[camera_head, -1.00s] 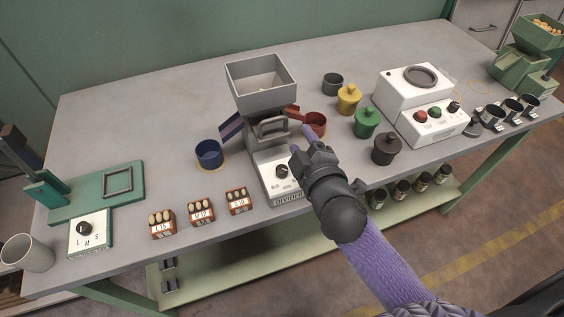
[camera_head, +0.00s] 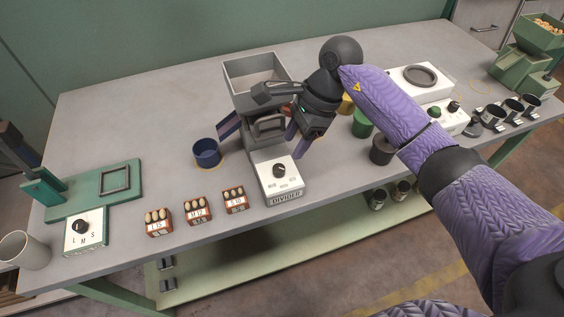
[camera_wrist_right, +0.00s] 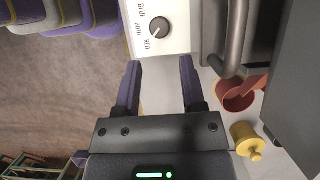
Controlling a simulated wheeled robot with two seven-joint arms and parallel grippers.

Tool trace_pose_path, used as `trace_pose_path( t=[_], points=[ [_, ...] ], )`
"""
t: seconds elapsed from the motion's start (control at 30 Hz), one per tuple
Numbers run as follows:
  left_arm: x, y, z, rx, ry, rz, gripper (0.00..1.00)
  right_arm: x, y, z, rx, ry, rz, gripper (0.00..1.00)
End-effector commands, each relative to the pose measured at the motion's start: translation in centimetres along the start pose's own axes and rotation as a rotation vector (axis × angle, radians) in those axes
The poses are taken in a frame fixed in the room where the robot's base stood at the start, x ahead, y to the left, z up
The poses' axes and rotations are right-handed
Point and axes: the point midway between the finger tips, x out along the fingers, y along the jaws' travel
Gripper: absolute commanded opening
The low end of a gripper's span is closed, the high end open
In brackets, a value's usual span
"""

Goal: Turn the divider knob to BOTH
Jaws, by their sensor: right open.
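The divider (camera_head: 284,196) stands at the table's front middle, with a grey hopper (camera_head: 254,75) on top. Its round black knob (camera_head: 279,170) sits on a white panel and also shows in the right wrist view (camera_wrist_right: 159,27), beside the labels BLUE, BOTH and RED. I cannot tell for sure which label it points to. My left gripper is not in view.
A grey handle (camera_wrist_right: 232,55) on the divider lies close to the right finger. A blue cup (camera_head: 207,153) stands left of the divider; a red cup (camera_wrist_right: 238,95) and yellow jar (camera_wrist_right: 246,140) stand on its other side. Small nut boxes (camera_head: 197,210) line the front edge.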

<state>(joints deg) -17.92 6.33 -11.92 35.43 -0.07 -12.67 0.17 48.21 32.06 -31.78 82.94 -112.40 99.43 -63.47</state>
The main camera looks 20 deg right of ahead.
Motion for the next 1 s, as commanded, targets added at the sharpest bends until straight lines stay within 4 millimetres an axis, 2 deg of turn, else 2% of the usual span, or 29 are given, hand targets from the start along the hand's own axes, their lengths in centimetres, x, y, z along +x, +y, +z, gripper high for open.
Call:
trace_pose_path(
  t=[0.03,0.1,0.23,0.37,0.6,0.67,0.8,0.87,1.0],
  points=[
    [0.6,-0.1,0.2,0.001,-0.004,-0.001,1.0,1.6,0.1,0.0,0.0,-0.004,0.005,0.52],
    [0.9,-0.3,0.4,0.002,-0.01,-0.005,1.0,3.4,0.1,0.0,0.001,-0.005,0.005,0.52],
    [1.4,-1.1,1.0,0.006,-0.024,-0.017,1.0,5.7,0.0,0.1,0.001,-0.005,0.002,0.52],
    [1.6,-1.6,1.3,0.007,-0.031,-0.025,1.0,6.8,0.0,0.1,0.002,-0.005,0.0,0.52],
    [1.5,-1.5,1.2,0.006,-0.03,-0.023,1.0,6.8,0.0,0.1,0.001,-0.005,-0.002,0.52],
    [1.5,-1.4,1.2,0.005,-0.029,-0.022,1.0,6.8,0.0,0.2,0.001,-0.006,-0.002,0.41],
    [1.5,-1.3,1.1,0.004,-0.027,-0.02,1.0,6.8,0.0,0.2,0.001,-0.006,-0.002,0.12],
    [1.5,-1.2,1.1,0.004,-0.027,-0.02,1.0,6.8,0.0,0.2,0.001,-0.006,-0.002,0.0],
    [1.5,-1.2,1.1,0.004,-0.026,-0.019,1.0,6.8,0.0,0.2,0.001,-0.006,-0.002,0.0]
  ],
)
